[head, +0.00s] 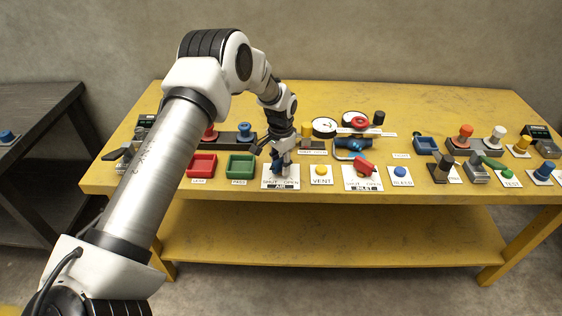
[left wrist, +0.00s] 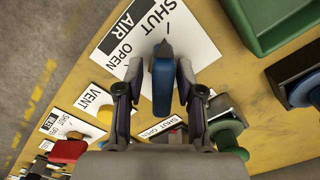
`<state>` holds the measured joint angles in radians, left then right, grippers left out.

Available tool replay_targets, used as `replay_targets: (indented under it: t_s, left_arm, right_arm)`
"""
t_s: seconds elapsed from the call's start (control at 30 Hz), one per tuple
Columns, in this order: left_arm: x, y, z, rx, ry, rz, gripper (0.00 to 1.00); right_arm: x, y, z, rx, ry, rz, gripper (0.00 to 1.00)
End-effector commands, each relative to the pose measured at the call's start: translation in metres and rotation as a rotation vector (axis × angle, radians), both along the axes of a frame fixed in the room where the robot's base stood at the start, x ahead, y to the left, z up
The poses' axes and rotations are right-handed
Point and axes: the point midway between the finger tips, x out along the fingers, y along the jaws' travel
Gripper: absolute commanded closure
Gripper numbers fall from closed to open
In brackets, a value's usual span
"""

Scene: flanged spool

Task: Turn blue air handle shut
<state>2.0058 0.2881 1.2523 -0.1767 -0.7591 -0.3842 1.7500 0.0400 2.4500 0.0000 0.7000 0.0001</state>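The blue air handle (left wrist: 163,88) stands over a white plate (left wrist: 190,45) marked SHUT, OPEN and AIR. In the head view the plate (head: 281,187) lies at the table's front edge, and the handle (head: 276,165) is partly hidden by my gripper. My left gripper (left wrist: 160,76) points down at the handle, with one finger on each side of it. The fingers are apart, and a narrow gap shows between each finger and the handle. I cannot tell exactly which mark the handle points to. My right gripper is not in view.
A green tray (head: 240,167) and a red tray (head: 201,166) are left of the plate. A yellow VENT button (head: 321,170) and a red handle (head: 364,166) on a similar plate are to the right.

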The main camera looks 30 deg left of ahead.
Motion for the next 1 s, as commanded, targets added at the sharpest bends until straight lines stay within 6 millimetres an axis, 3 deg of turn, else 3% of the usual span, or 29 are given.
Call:
replay_targets:
  t_s: [0.37,0.8,1.0]
  left_arm:
    - [0.004,0.001,0.011,0.002,-0.013,0.001,0.55]
    - [0.005,0.0,0.108,0.002,-0.01,0.0,0.55]
    - [0.004,0.0,0.122,0.001,-0.007,0.0,0.55]
  right_arm:
    - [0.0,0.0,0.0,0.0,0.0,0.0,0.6]
    - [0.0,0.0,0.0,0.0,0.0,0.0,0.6]
    - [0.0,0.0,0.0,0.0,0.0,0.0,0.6]
